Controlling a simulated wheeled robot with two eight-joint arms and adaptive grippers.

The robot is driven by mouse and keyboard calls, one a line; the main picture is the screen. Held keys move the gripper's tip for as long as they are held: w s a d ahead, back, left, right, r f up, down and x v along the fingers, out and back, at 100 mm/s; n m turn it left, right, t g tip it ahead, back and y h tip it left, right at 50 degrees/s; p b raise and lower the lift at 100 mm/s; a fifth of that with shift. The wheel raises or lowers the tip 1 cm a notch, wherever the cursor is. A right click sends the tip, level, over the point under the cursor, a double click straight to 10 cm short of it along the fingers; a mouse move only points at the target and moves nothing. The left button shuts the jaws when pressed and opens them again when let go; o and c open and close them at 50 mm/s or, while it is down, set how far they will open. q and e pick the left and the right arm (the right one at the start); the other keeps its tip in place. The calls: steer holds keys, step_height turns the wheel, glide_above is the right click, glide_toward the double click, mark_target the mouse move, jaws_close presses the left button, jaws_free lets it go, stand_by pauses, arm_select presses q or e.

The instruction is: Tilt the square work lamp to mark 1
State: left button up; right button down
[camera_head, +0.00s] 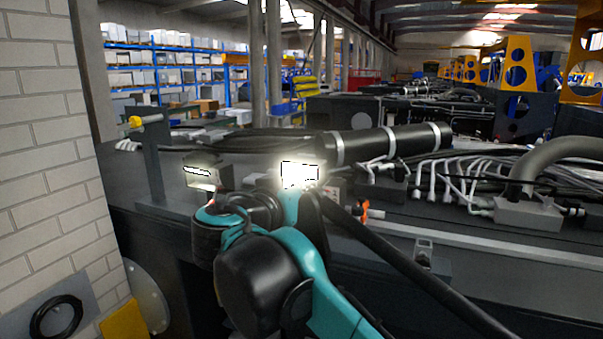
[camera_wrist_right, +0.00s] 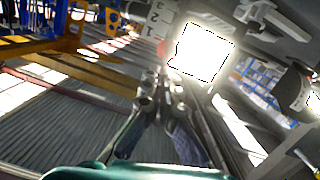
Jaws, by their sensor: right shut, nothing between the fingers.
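The square work lamp (camera_head: 300,175) is lit, a glaring white square on the dark chassis in the head view. In the right wrist view the lamp (camera_wrist_right: 203,56) is close, at upper middle, and its square face looks rotated. A pale scale plate (camera_wrist_right: 158,20) with the marks 1, 2 and 3 stands left of it, with a small red spot beside the mark 1. My right gripper (camera_wrist_right: 157,82) is shut and empty, its fingertips just below and left of the lamp. I cannot tell whether they touch it. In the head view my arm hides most of the gripper. My left gripper is out of view.
A second lit lamp (camera_head: 207,175) stands to the left on the chassis. A yellow-tipped post (camera_head: 152,155) rises farther left, near a white brick wall (camera_head: 45,130). Black cylinders (camera_head: 385,143), white hoses and a small orange part (camera_head: 363,210) lie to the right.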

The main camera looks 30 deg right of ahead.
steer(key=shift+w+f, duration=0.15)
steer(key=shift+s+f+b, duration=0.2)
steer(key=shift+f+b, duration=0.45)
steer(key=shift+f, duration=0.3)
steer(key=shift+r, duration=0.1)
